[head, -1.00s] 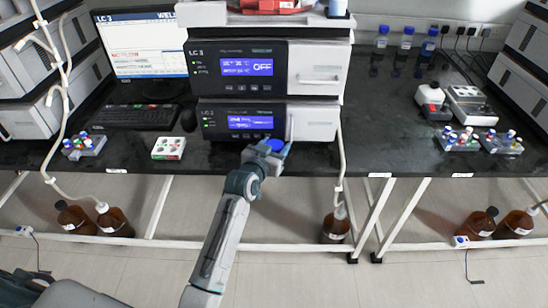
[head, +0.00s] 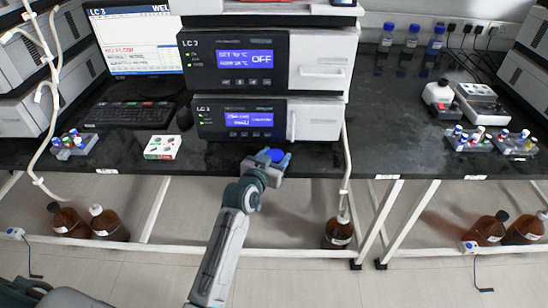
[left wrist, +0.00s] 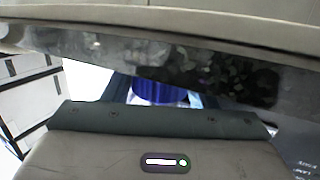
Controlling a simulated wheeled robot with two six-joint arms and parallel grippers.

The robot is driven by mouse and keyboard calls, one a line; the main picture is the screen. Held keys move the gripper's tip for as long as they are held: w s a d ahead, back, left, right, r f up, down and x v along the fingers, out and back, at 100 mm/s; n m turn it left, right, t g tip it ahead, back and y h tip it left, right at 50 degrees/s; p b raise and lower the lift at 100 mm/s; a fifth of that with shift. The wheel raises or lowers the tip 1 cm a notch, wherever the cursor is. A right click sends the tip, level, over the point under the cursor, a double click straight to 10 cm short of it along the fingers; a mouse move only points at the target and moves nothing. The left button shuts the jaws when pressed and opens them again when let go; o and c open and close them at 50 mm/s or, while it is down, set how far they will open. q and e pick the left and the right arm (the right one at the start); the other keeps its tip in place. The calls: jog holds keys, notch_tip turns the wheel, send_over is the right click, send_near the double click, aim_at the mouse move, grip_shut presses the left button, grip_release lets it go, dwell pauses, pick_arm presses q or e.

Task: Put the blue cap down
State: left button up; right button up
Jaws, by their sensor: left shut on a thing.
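The blue cap (head: 275,155) is between the fingers of my left gripper (head: 271,160), which is shut on it. The gripper is at the front edge of the dark bench (head: 330,158), below the lower LC 3 unit. In the left wrist view the blue cap (left wrist: 158,91) shows beyond the gripper body, its upper part hidden by a pale and dark edge across the picture. Whether the cap touches the bench cannot be told. My right gripper is not in view.
Two stacked LC 3 units (head: 250,120) stand behind the gripper. A white tray (head: 163,147) and a vial rack (head: 74,146) are to the left. Blue-capped bottles (head: 411,40) stand at the back right. A brown bottle (head: 338,230) stands below.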

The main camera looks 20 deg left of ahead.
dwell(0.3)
pick_arm(q)
jog(key=shift+f, duration=0.1)
jog(key=o, duration=0.9)
jog(key=shift+o, duration=0.2)
